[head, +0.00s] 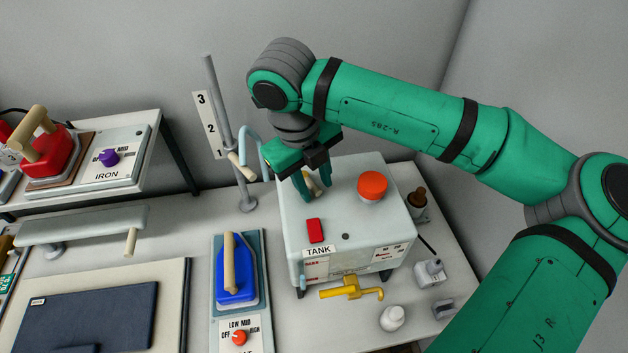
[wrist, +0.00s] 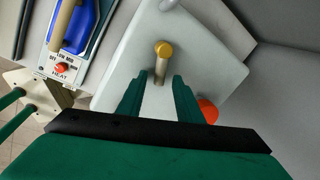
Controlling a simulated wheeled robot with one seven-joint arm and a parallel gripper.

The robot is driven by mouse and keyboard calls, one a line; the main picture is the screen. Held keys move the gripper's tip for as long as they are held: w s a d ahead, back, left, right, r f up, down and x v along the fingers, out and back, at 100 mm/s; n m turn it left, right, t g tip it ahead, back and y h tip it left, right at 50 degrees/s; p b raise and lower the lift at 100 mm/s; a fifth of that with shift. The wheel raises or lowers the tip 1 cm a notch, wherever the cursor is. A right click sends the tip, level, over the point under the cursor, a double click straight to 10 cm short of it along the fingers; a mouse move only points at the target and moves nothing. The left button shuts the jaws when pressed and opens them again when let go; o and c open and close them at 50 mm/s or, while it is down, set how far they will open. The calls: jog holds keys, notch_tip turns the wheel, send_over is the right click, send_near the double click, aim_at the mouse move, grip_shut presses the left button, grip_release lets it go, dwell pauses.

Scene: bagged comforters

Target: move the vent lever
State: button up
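The white tank (head: 300,235) stands on the table, labelled TANK. In the wrist view the lever (wrist: 161,62) stands between and just beyond my fingertips. My gripper (head: 316,195) is over the tank top, pointing down. In the wrist view my gripper (wrist: 158,82) is open, one finger on each side of the lever, with gaps visible. It holds nothing.
A red dome knob (head: 372,185) and a red rectangular piece (head: 315,230) are on the tank top. A yellow tap (head: 350,289) is at its front. A blue iron (head: 232,275) stands left. A pole (head: 220,105) with a wooden-handled arm rises behind left.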

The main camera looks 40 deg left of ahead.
jog(key=shift+s, duration=0.1)
grip_shut()
jog(key=shift+n, duration=0.3)
jog(key=n, duration=0.1)
jog(key=w+n, duration=0.1)
jog(key=shift+w+d+n+y, duration=0.2)
jog(key=shift+n+y, duration=0.1)
jog(key=n, duration=0.1)
jog(key=w+n, duration=0.1)
jog(key=n, duration=0.1)
jog(key=shift+w+n+y, duration=0.25)
jog(key=shift+n+y, duration=0.05)
jog(key=shift+y, duration=0.1)
jog(key=n, duration=0.1)
jog(key=w+n, duration=0.1)
jog(key=n, duration=0.1)
jog(key=shift+w+a, duration=0.1)
jog(key=shift+a, duration=0.25)
jog(key=shift+w+a+n+g+y, duration=0.15)
jog(key=shift+w+a+n+y, duration=0.1)
jog(key=shift+n, duration=0.55)
jog(key=shift+w+a+n+g+y, duration=0.15)
jog(key=shift+w+n+y, duration=0.1)
jog(key=shift+n, duration=0.55)
